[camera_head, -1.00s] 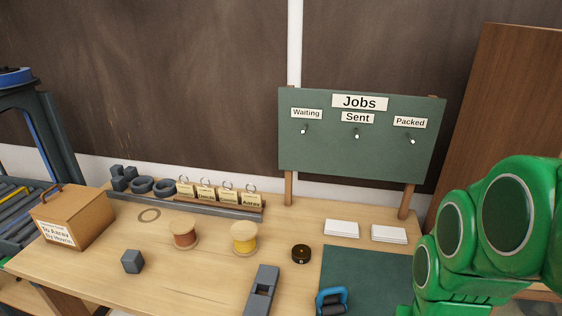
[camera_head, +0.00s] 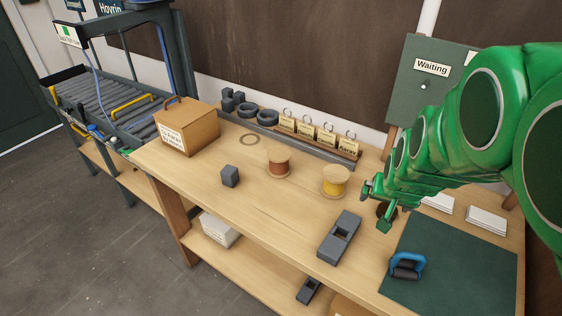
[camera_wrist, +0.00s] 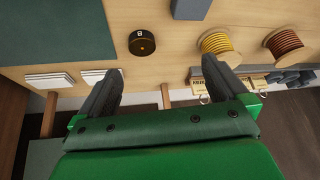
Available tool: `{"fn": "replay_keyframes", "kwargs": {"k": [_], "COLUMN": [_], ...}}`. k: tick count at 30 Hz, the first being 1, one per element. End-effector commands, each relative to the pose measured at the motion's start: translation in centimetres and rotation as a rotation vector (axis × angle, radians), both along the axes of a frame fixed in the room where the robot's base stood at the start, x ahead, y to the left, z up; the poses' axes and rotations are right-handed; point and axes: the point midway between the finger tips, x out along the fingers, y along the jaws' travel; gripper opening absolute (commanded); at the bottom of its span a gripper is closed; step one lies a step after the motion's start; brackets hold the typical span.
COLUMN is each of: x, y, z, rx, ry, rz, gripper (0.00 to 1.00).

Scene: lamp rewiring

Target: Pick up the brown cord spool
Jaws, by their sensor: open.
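The brown cord spool (camera_head: 278,162) stands upright on the wooden bench, with brown cord between pale wooden flanges. It also shows at the right of the wrist view (camera_wrist: 284,44). A similar spool with yellow cord (camera_head: 335,181) stands just to its right in the head view, and lies between my gripper and the brown spool in the wrist view (camera_wrist: 219,44). My gripper (camera_head: 376,208) is to the right of both spools in the head view, above the bench. In the wrist view its two fingers (camera_wrist: 164,92) are spread apart with nothing between them.
A small black round item (camera_wrist: 142,42) sits ahead of the fingers. A grey block (camera_head: 230,176), a long grey tool (camera_head: 339,237) and a brown box (camera_head: 187,128) stand on the bench (camera_head: 205,203). A tag rack (camera_head: 315,148) runs behind the spools. A green mat (camera_head: 455,265) lies right.

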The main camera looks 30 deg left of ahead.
Motion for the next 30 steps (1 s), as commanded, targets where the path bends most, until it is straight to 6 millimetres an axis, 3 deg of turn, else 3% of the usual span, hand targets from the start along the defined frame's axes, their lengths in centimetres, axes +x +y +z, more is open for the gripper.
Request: {"fn": "replay_keyframes", "kwargs": {"k": [6, 15, 24, 30], "x": [3.3, 5.6, 5.1, 3.9], "y": [7.1, 17.1, 26.5, 31.2], "z": [-1.8, -3.8, -5.5, -6.4], "rx": [0.038, 0.110, 0.193, 0.243], "ry": [-0.138, -0.331, -0.507, -0.597], "rz": [0.070, 0.167, 0.261, 0.310], "gripper": [1.00, 1.00, 1.00, 1.00]}}
